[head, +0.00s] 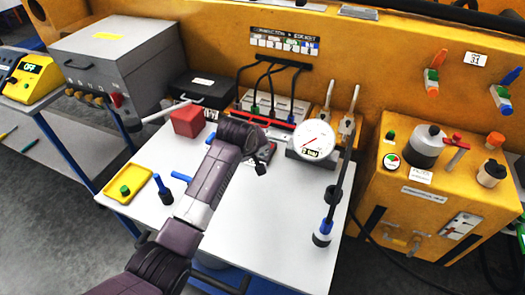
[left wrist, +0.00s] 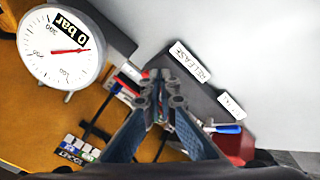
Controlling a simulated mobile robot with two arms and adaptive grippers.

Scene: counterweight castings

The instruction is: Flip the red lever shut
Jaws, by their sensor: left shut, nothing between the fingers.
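A red T-shaped lever (head: 457,146) stands on top of the yellow cabinet at the right; I cannot tell whether it is open or shut. In the left wrist view the fingers (left wrist: 160,88) are shut and empty, in front of a dark block labelled RELEASE (left wrist: 195,82). My right gripper is not in view.
A round gauge (head: 314,140) stands right of my left gripper, and it shows in the left wrist view (left wrist: 62,45). A red block (head: 187,120), a yellow tray (head: 137,174) and a blue-ended rod (head: 323,232) are on the table. The front middle of the table is clear.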

